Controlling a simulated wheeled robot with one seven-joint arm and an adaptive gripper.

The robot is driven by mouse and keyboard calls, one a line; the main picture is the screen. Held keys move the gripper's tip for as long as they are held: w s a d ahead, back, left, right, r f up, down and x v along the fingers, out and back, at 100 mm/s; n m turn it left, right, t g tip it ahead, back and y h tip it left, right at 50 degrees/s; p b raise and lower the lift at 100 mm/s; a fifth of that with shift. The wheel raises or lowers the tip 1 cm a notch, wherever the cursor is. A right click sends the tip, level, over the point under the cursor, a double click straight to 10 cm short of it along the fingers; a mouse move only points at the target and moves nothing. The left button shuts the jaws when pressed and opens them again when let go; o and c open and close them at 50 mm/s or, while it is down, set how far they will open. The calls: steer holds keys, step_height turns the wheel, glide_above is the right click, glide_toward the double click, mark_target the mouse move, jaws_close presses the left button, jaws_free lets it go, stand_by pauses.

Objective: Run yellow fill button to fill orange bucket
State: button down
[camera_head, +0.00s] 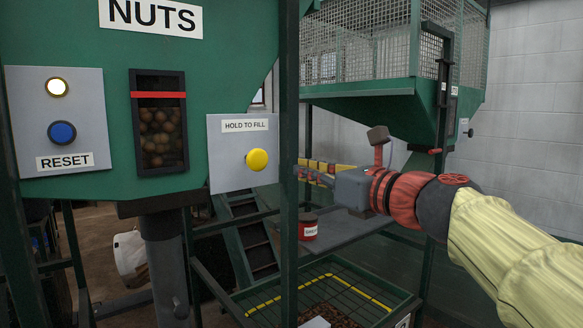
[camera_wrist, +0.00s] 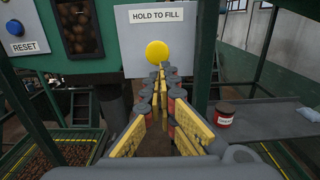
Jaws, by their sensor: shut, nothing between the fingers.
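The round yellow fill button (camera_head: 257,160) sits on a grey panel (camera_head: 225,178) labelled HOLD TO FILL, left of a dark green post. It also shows in the wrist view (camera_wrist: 157,51). My gripper (camera_head: 304,168) is to the right of the button in the head view, its tips partly hidden by the post. In the wrist view my gripper (camera_wrist: 163,71) has its yellow fingers converging just below the button, shut and empty. No finger covers the button in the head view; I cannot tell whether the tips touch it. No orange bucket can be made out.
The dark green post (camera_head: 289,120) stands between the head camera and my fingertips. A blue RESET button (camera_head: 62,132) and a lit lamp (camera_head: 57,87) are at the left. A NUTS window (camera_head: 159,150) shows nuts. A red can (camera_head: 308,227) stands on a grey surface behind.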

mark_target(262, 160)
steer(key=p+x, duration=0.2)
steer(key=x, duration=1.1)
steer(key=shift+p, duration=0.35)
